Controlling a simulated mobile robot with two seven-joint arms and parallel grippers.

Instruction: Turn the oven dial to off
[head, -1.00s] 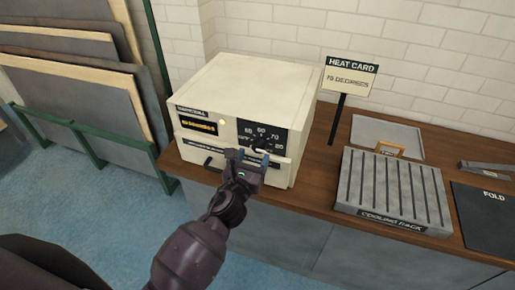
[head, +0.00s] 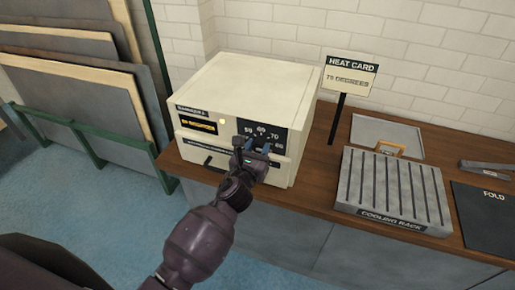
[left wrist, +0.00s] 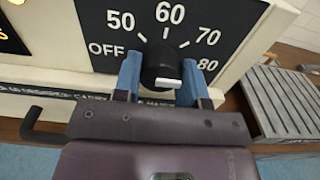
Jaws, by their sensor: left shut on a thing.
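The cream oven (head: 240,85) stands on the wooden counter with a black dial plate (head: 274,133) on its front. In the left wrist view the plate reads OFF, 50, 60, 70, 80, from left to right. The round black dial (left wrist: 161,63) has a white mark low on its right side, toward the 80 side. My left gripper (head: 254,147) is at the dial, its blue fingers (left wrist: 158,80) on either side, shut on it. In the head view the gripper largely hides the dial. My right gripper is not in view.
A dark handle (left wrist: 40,128) juts out below the dial, left of the gripper. A heat card sign (head: 350,78) reading 75 degrees stands right of the oven. A cooling rack (head: 392,188) and a tray (head: 386,132) lie farther right on the counter (head: 322,150).

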